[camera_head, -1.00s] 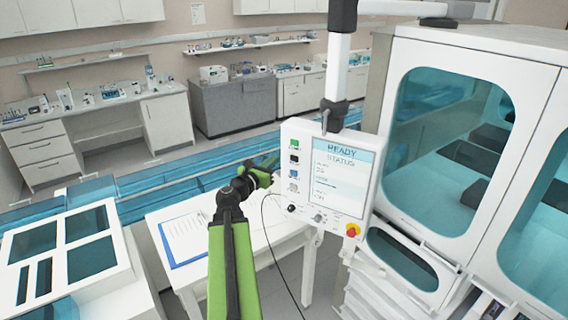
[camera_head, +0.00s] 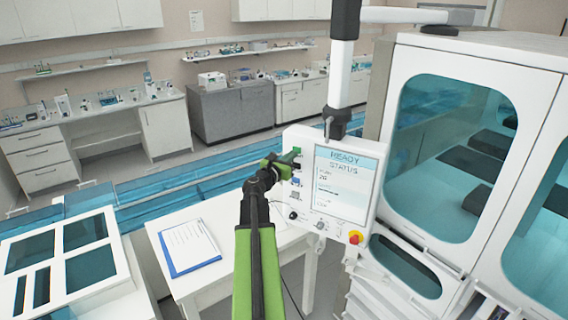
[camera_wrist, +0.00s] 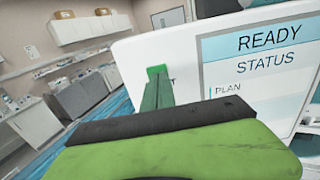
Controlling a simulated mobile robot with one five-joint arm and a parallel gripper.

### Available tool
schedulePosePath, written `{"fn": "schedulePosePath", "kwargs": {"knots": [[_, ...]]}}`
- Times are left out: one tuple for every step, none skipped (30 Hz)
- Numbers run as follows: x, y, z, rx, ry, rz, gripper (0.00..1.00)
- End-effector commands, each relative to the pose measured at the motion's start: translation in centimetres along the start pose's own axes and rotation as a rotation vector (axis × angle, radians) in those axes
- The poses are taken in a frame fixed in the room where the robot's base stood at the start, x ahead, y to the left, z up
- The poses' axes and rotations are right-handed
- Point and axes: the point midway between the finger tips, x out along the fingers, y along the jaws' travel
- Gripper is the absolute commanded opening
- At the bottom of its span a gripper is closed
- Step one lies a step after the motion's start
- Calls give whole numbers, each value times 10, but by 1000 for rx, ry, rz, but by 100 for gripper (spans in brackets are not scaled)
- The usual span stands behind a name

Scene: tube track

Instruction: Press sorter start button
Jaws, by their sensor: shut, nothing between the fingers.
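The control panel (camera_head: 322,215) is a white box on a hanging arm, with a screen (camera_head: 338,180) reading "READY STATUS". The green button (camera_head: 297,150) is at the top of the column of buttons on the panel's left side, and it also shows in the wrist view (camera_wrist: 157,70). My gripper (camera_head: 290,160) is shut and empty, right in front of the upper buttons. In the wrist view its fingertips (camera_wrist: 157,83) overlap the lower edge of the green button. I cannot tell whether they touch it. The label beside the button is mostly hidden by the fingers.
A red emergency knob on a yellow base (camera_head: 355,237) sits at the panel's lower right. A white cabinet with teal windows (camera_head: 385,105) stands to the right. A white table with a clipboard (camera_head: 190,246) is below left. A blue conveyor (camera_head: 165,205) runs behind.

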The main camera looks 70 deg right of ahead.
Motion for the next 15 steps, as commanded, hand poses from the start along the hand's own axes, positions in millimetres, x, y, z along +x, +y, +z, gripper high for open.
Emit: {"fn": "schedulePosePath", "kwargs": {"knots": [[9,2,0,0,0,0,0],[11,3,0,0,0,1,0],[14,3,0,0,0,2,0],[16,3,0,0,0,2,0],[17,4,0,0,0,3,0],[18,4,0,0,0,3,0],[19,4,0,0,0,4,0],[19,4,0,0,0,4,0],[19,4,0,0,0,4,0],[19,5,0,0,0,5,0],[18,5,0,0,0,5,0],[18,5,0,0,0,5,0],[18,5,0,0,0,5,0],[18,5,0,0,0,5,0],[18,5,0,0,0,5,0]]}}
